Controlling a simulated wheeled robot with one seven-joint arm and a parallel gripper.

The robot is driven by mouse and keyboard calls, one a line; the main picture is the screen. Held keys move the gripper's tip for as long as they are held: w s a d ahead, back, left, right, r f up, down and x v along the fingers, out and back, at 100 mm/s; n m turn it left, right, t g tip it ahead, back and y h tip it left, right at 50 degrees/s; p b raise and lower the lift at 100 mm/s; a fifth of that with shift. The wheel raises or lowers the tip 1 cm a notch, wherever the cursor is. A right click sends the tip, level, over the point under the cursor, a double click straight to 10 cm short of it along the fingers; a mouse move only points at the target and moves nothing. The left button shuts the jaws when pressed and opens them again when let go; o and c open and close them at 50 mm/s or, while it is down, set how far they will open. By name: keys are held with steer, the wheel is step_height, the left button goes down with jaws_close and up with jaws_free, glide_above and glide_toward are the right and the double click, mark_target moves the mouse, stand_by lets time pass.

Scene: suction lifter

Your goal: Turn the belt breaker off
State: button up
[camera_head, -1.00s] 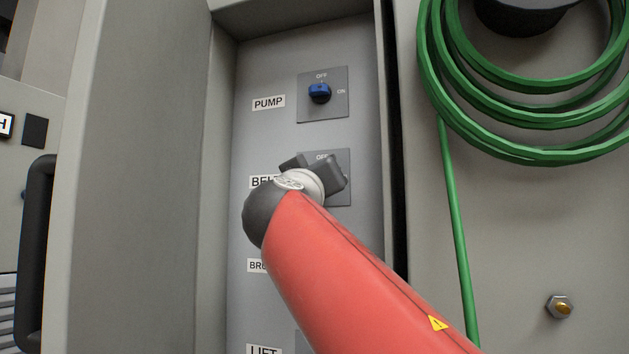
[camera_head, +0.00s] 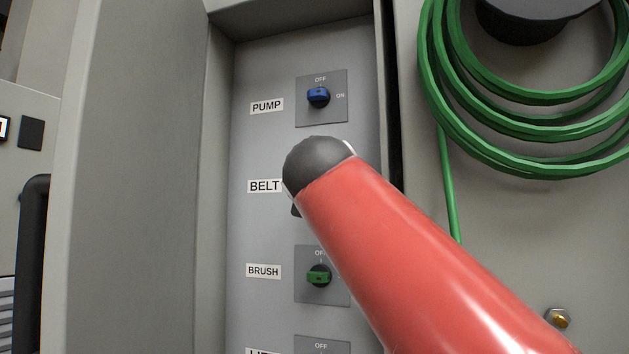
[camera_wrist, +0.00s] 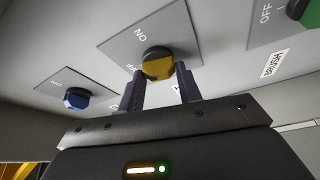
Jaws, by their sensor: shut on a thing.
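The belt breaker's yellow knob (camera_wrist: 157,62) sits on a grey plate (camera_wrist: 112,45) in the wrist view, between the blue and green knobs. My gripper (camera_wrist: 160,84) has its two dark fingers on either side of this knob and is shut on it. ON and OFF marks show on the plate, OFF partly covered by a finger. The knob's exact angle is hard to tell. In the head view, the BELT label (camera_head: 265,187) is readable, but my red arm hides the belt knob and nearly all of the gripper.
The pump's blue knob (camera_head: 318,97) is above and the brush's green knob (camera_head: 319,275) below, each on its own plate. An open cabinet door (camera_head: 140,180) stands at the left. A green hose coil (camera_head: 445,120) hangs at the right.

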steer(key=shift+r+n+g, duration=0.1)
steer(key=shift+n+g, duration=0.3)
steer(key=shift+n, duration=0.8)
steer(key=o, duration=1)
steer(key=s+b, duration=0.1)
steer(key=s, duration=0.6)
steer(key=shift+s+d+b, duration=0.15)
steer(key=shift+s+b, duration=0.25)
